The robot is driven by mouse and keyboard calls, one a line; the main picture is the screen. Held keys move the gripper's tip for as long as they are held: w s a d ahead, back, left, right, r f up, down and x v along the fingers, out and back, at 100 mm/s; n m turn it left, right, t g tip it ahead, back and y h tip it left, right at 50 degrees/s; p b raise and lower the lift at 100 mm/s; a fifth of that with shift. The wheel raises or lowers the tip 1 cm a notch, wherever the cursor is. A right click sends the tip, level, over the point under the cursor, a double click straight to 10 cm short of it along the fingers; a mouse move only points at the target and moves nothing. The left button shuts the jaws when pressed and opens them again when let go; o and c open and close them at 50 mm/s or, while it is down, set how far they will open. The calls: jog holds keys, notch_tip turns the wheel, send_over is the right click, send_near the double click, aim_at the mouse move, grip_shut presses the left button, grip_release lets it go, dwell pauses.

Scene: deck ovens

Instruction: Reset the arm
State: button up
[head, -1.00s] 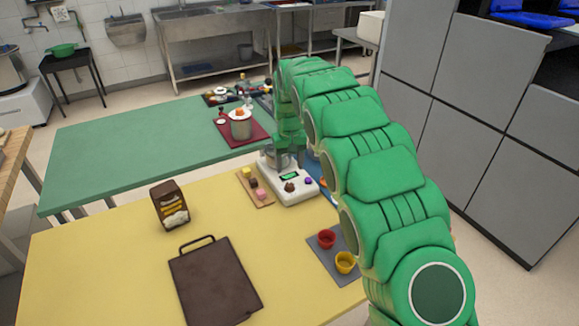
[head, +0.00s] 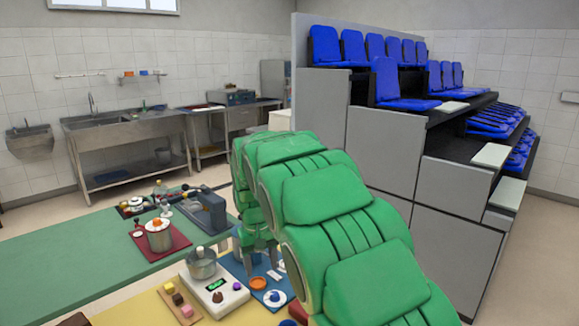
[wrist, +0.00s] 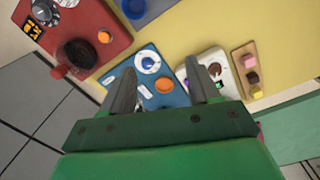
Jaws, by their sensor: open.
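My green arm crosses the middle of the head view, and my gripper (head: 255,247) hangs at its far end, partly hidden behind my arm links. In the wrist view my gripper (wrist: 160,66) has its two grey fingers wide apart, with nothing held between them. Below the fingers is a blue board (wrist: 178,98) with an orange disc (wrist: 165,86) and a white round piece (wrist: 148,61). The left finger overlaps the board in this view; the right finger overlaps the white scale (wrist: 222,57). I cannot tell the height above them.
A wooden board (head: 167,297) with small cubes lies left of the scale. A metal pot (head: 202,264) stands on the scale. A red mat (head: 176,249) with a steel pot lies on the green table (head: 60,262). Grey stands with blue seats (head: 385,80) rise at the right.

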jog(key=s+d+r+m, duration=0.1)
jog(key=s+d+r, duration=0.2)
jog(key=s+d, duration=0.55)
jog(key=s+d+r+m, duration=0.2)
jog(key=s+d+r, duration=0.2)
jog(key=s+d, duration=0.45)
jog(key=s+d+f, duration=0.1)
jog(key=s+d, duration=0.1)
jog(key=s, duration=1)
jog(key=s+d+f+m+g, duration=0.1)
jog(key=s+d+f, duration=0.1)
jog(key=s, duration=1.1)
jog(key=shift+s+d+g+y, duration=0.15)
jog(key=shift+d+g+y, duration=0.15)
jog(key=shift+d, duration=0.5)
jog(key=shift+f, duration=0.1)
